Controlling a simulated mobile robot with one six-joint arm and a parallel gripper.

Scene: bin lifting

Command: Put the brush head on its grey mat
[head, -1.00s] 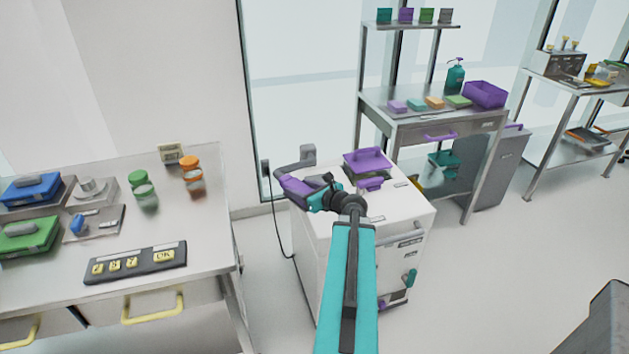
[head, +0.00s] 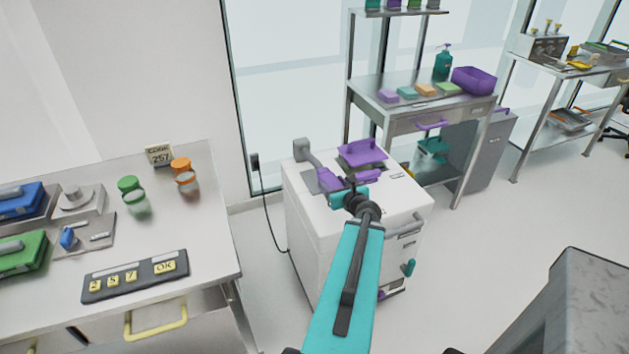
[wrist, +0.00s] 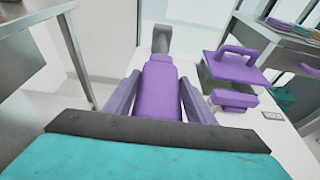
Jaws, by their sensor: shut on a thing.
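My gripper (head: 329,181) is over the back left of the white cabinet top. In the wrist view its two purple fingers are closed around a purple piece, apparently the brush head (wrist: 160,88). A grey upright block (wrist: 162,38) shows just beyond it, in line with it; I cannot tell whether they are joined. The block is also at the cabinet's back left in the head view (head: 302,147). A small grey patch (head: 310,182), possibly the mat, shows beside my fingers, which partly hide it. I cannot tell whether the held piece touches the surface.
A purple lid-like piece with a handle (head: 365,152) lies on the cabinet (head: 390,225), close right of my gripper. A workbench with a keypad (head: 135,276) and jars stands left. A steel table with a purple bin (head: 474,80) stands behind right. Open floor lies right.

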